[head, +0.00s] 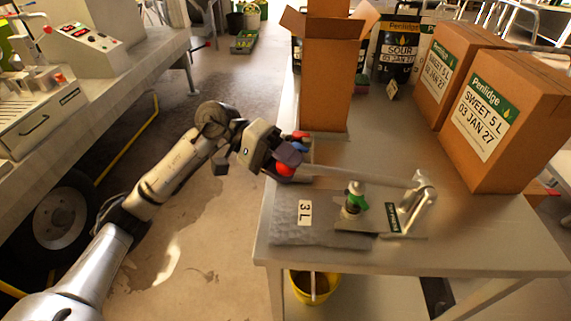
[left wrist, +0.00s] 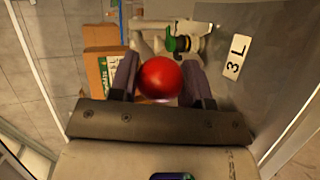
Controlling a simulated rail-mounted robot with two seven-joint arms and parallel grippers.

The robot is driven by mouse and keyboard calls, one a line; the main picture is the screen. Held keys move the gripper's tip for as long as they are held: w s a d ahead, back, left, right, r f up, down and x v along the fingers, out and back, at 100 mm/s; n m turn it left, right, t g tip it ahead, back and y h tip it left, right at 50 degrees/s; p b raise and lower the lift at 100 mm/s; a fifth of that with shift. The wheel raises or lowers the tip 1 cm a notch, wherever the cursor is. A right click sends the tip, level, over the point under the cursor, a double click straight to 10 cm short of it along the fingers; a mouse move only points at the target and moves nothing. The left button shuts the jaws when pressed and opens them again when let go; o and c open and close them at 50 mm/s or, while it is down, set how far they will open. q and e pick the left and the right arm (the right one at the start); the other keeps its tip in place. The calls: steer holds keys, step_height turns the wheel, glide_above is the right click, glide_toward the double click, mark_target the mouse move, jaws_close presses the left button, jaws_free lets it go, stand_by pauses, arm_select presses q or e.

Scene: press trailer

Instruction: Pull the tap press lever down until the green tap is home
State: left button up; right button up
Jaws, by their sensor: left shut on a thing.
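The tap press stands on the table, with its metal lever (head: 360,177) running left from the upright stand (head: 418,205) to a red ball knob (head: 285,169). My left gripper (head: 290,157) is at the knob. In the left wrist view the red knob (left wrist: 160,78) sits between the two fingers, which are shut on it. The green tap (head: 355,196) is upright under the lever, on the press base (head: 385,222). The lever looks close to level, sloping slightly down to the right. How far the tap is seated cannot be told. My right gripper is not in view.
A grey mat (head: 285,225) with a "3 L" card (head: 304,213) lies left of the press. A tall open carton (head: 325,80) stands behind the gripper. Labelled boxes (head: 505,115) stand at the back right. A yellow bucket (head: 314,288) is below the table.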

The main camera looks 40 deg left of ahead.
arm_select(q)
steer(key=o, duration=1.3)
steer(key=p+v, duration=0.1)
steer(key=v, duration=1.2)
steer(key=shift+s+a, duration=0.1)
steer(key=shift+a, duration=0.3)
steer(key=shift+r, duration=0.1)
